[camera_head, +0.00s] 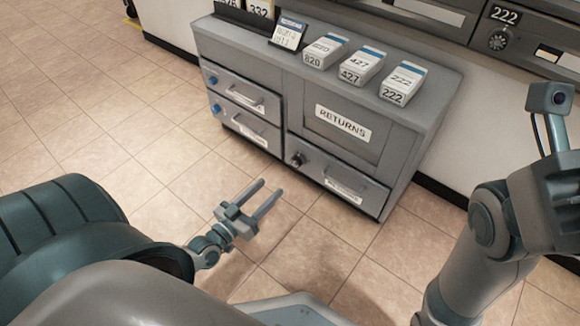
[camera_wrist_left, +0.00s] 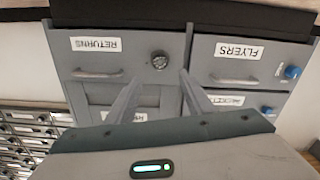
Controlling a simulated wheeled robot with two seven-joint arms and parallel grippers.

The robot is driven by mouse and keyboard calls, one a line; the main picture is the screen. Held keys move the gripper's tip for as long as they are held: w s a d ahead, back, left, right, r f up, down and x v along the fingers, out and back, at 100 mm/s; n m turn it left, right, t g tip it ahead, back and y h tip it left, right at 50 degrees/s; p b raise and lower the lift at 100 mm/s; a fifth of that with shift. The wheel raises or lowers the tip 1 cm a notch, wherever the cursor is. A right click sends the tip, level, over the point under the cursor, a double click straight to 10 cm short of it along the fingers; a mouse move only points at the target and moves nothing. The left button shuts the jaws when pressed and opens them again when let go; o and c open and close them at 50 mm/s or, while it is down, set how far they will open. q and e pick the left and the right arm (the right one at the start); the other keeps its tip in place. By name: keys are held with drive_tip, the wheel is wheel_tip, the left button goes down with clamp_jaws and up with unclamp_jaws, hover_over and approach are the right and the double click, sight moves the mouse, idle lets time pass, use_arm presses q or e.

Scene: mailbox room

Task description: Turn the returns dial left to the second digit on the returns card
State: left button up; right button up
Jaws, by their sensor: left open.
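The returns dial (camera_head: 297,159) is a small dark round knob on the front of the grey cabinet, left of the lower drawer handle. In the left wrist view, which is upside down, the dial (camera_wrist_left: 159,61) shows between the fingers, beside the RETURNS label (camera_wrist_left: 96,45). My left gripper (camera_head: 271,189) is open and empty, low in front of the cabinet and apart from the dial. A small blue-topped card (camera_head: 288,33) stands on the cabinet top; its digits are too small to read surely. My right arm (camera_head: 480,240) shows at the right, but its fingers do not.
The cabinet top (camera_head: 435,112) holds several mail stacks, including 820 (camera_head: 325,51), 427 (camera_head: 362,66) and 222 (camera_head: 403,83). Drawers with blue knobs (camera_head: 215,108) are left of the dial. Dark mailboxes (camera_head: 535,42) are at upper right. The tiled floor (camera_head: 150,150) is clear.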

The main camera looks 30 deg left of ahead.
sight(294, 164)
use_arm(q)
drive_tip(key=w+b, duration=0.1)
drive_tip(key=w, duration=0.2)
drive_tip(key=w+b, duration=0.1)
drive_tip(key=w, duration=0.3)
drive_tip(key=w+b, duration=0.2)
drive_tip(key=w, duration=0.2)
drive_tip(key=shift+w+d, duration=0.2)
drive_tip(key=shift+d, duration=0.2)
drive_tip(key=c, duration=1)
